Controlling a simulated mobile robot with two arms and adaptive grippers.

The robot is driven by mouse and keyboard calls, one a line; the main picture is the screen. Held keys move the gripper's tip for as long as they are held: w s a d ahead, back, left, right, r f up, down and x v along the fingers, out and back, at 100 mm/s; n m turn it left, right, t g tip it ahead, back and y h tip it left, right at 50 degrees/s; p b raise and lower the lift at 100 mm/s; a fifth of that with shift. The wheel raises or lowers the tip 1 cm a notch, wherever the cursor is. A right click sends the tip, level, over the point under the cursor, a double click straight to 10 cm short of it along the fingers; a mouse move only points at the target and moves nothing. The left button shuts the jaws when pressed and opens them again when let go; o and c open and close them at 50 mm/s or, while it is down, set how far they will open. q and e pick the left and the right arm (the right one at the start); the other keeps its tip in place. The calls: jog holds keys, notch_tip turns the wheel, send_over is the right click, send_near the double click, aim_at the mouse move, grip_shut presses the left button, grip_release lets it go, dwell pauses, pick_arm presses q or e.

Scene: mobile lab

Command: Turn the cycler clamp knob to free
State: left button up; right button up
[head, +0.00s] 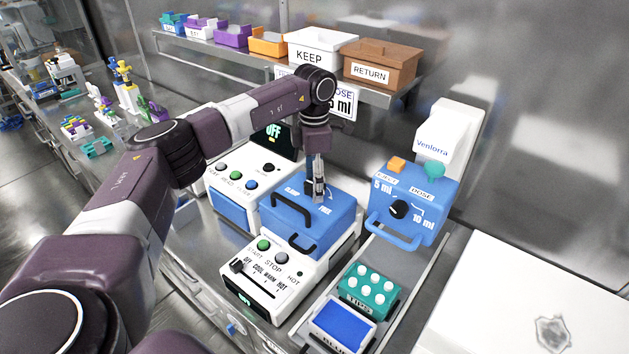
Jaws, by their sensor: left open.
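The cycler (273,290) is a white box with a blue lid (285,222), and green and grey buttons on its front. White lettering on the lid includes what looks like "FREE". My left gripper (318,194) points straight down over the lid's top, next to the lettering. It is open. The clamp knob is hidden at or behind the fingers, so I cannot tell its angle or whether the fingers touch it. A black handle (290,243) is on the lid's front. My right gripper is not in view.
A blue dispenser (425,212) with a black dial stands right of the cycler. A green tip rack (368,291) and a blue-topped tray (343,323) sit in front. Another white device (232,186) is close on the left. A shelf with KEEP (320,50) and RETURN (381,63) bins runs behind.

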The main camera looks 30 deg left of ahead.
pick_arm(q)
jog(key=shift+f, duration=0.4)
jog(key=shift+c, duration=0.9)
jog(key=c, duration=1)
jog(key=shift+o, duration=0.2)
